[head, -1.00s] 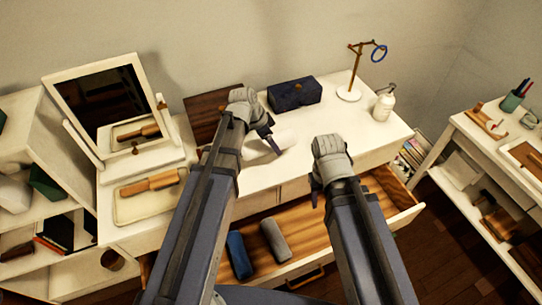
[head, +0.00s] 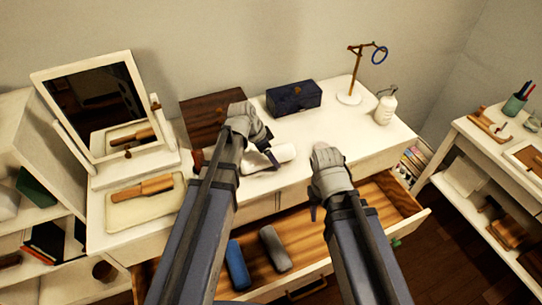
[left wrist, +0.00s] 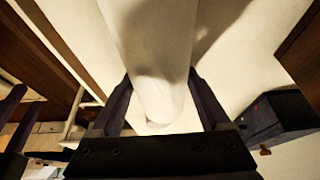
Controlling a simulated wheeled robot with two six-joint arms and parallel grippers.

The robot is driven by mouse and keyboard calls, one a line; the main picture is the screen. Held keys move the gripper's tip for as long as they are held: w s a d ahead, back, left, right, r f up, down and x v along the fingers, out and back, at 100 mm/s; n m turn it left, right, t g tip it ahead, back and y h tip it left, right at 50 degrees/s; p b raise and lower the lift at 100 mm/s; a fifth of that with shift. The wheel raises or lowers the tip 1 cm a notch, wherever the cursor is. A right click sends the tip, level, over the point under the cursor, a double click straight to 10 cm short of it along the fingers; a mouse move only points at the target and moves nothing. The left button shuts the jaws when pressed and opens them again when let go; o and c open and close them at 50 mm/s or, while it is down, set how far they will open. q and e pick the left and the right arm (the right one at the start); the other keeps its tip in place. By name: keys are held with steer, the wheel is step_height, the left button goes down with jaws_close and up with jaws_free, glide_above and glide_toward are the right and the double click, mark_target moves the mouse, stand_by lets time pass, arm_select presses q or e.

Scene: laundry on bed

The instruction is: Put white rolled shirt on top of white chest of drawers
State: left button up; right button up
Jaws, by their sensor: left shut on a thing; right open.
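The white rolled shirt (head: 282,154) is in my left gripper (head: 270,150), over the white top of the chest of drawers (head: 335,122). In the left wrist view the shirt (left wrist: 155,65) runs lengthwise between the two dark fingers of my left gripper (left wrist: 160,108), which are shut on it. The shirt is at or just above the top; I cannot tell if it touches. My right gripper (head: 314,205) is open and empty over the open drawer, its fingers partly hidden by its wrist.
The open drawer (head: 380,238) holds a blue roll (head: 238,265) and a grey roll (head: 275,249). On the top stand a dark blue box (head: 294,98), a jewellery stand (head: 349,97) and a white bottle (head: 385,108). A mirror (head: 95,105) stands left.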

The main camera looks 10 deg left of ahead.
arm_select(q)
steer(key=shift+f, duration=0.2)
steer(key=o, duration=1.4)
steer(key=shift+r, duration=0.1)
steer(key=shift+p+v, duration=0.8)
steer(key=p+v, duration=0.9)
steer(key=v, duration=0.1)
steer(key=shift+r+p, duration=0.4)
steer(key=s+d+n+g+y, duration=0.1)
steer(key=s+d+n+y, duration=0.1)
steer(key=s+d, duration=0.3)
steer(key=s+d+f+n+g+y, duration=0.1)
steer(key=s+d+n, duration=0.4)
steer(key=s, duration=0.5)
steer(key=shift+s+f+g+y, duration=0.15)
steer(key=shift+f+g+y, duration=0.3)
steer(key=shift+y, duration=0.65)
